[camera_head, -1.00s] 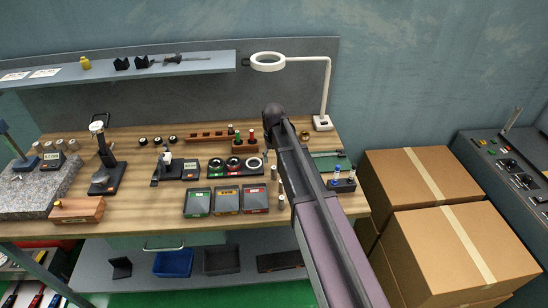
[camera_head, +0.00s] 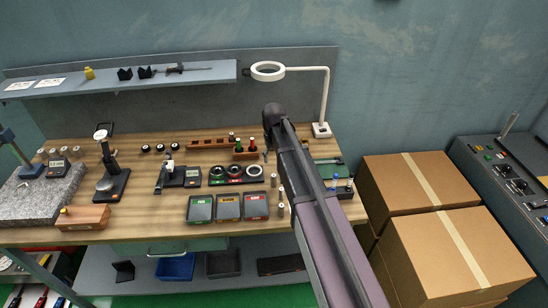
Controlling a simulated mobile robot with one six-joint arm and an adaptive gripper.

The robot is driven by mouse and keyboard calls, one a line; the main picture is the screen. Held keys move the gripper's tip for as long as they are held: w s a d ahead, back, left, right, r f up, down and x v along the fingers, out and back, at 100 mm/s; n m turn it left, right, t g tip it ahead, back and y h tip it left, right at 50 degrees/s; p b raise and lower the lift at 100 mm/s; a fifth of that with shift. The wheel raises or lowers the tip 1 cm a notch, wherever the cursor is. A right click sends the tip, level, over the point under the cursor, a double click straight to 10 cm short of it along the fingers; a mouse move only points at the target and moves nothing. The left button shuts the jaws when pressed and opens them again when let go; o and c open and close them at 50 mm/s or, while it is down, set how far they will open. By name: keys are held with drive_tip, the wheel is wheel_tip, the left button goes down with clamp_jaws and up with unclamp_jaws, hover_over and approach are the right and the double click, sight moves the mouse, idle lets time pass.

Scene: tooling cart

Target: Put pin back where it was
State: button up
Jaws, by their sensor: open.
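Several small pale metal pins stand on the wooden bench (camera_head: 140,222) close to the left side of my arm; one pin (camera_head: 273,181) stands behind another pin (camera_head: 281,209). A long wooden rack (camera_head: 207,143) with a row of holes lies at the back, with a pin-like piece (camera_head: 231,137) at its right end. A wooden block (camera_head: 245,156) beside it holds a red and a green handled gauge. I cannot tell which pin the task means. My arm reaches over the right part of the bench; its gripper is hidden behind it.
Three trays with green, amber and red labels (camera_head: 228,207) stand at the front middle. A ring lamp (camera_head: 268,71) stands at the back right. Dial gauges and a granite plate (camera_head: 40,190) fill the left. Cardboard boxes (camera_head: 420,182) stand right of the bench.

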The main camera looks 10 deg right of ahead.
idle(0.3)
drive_tip(key=s+d+m, duration=0.1)
drive_tip(key=s+d, duration=0.3)
drive_tip(key=s, duration=0.7)
drive_tip(key=s+d+m, duration=0.1)
drive_tip(key=s+d, duration=0.4)
drive_tip(key=s, duration=0.6)
drive_tip(key=shift+a+f, duration=0.1)
idle(0.3)
